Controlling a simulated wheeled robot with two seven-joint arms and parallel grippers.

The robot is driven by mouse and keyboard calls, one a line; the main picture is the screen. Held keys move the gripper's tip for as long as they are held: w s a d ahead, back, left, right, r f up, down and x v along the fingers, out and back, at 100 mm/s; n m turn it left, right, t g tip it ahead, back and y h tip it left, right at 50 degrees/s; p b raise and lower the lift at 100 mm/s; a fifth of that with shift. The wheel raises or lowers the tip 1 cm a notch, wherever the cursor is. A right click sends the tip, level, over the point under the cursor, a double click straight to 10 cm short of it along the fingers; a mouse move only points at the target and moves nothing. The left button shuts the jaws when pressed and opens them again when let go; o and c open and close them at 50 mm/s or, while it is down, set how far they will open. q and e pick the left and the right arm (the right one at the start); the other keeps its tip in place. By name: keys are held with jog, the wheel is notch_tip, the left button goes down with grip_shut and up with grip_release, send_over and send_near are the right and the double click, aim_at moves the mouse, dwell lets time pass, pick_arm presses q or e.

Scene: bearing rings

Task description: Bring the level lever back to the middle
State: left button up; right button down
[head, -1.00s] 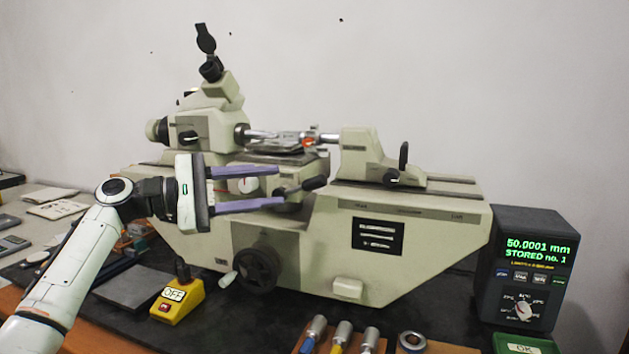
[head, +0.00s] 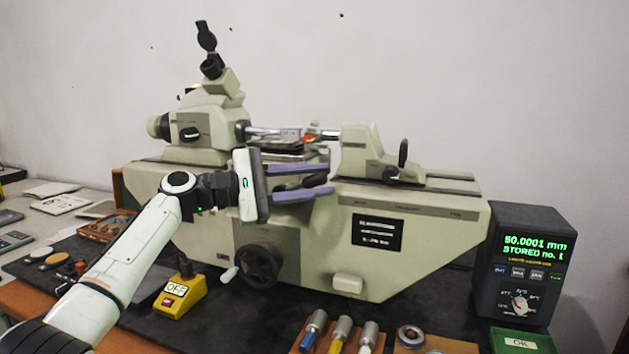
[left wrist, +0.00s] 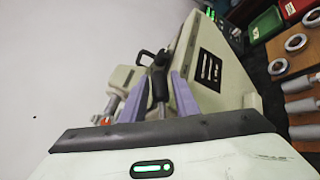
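The level lever with its black knob (head: 316,181) sticks out from the front of the beige measuring machine (head: 290,225), below the stage. My left gripper (head: 331,179) is open, its two purple fingers above and below the lever in the head view. In the left wrist view the dark lever (left wrist: 158,84) lies between the fingers (left wrist: 157,88), with gaps seen on both sides. The lever's base is partly hidden by the gripper. My right gripper is out of view.
A black handwheel (head: 258,265) sits below the gripper. A yellow OFF switch box (head: 179,299) stands in front. A display unit (head: 533,265) reading 50.0001 mm stands at right. Several grey-handled tools (head: 340,333) and a ring (head: 411,335) lie at the front edge.

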pick_arm(q)
grip_shut()
jog(key=shift+r+p, duration=0.1)
jog(key=shift+p, duration=0.3)
jog(key=p, duration=0.1)
jog(key=y+p, duration=0.1)
jog(key=shift+s+d+f+m+p, duration=0.1)
jog(key=shift+d+f+m+p, duration=0.1)
jog(key=shift+f+m+p, duration=0.15)
jog(key=shift+f+m+g+p, duration=0.15)
jog(key=shift+m+g+p, duration=0.1)
jog(key=shift+g+p, duration=0.1)
jog(key=shift+f+y, duration=0.55)
jog(key=shift+y, duration=0.05)
jog(key=shift+o, duration=1.6)
grip_release()
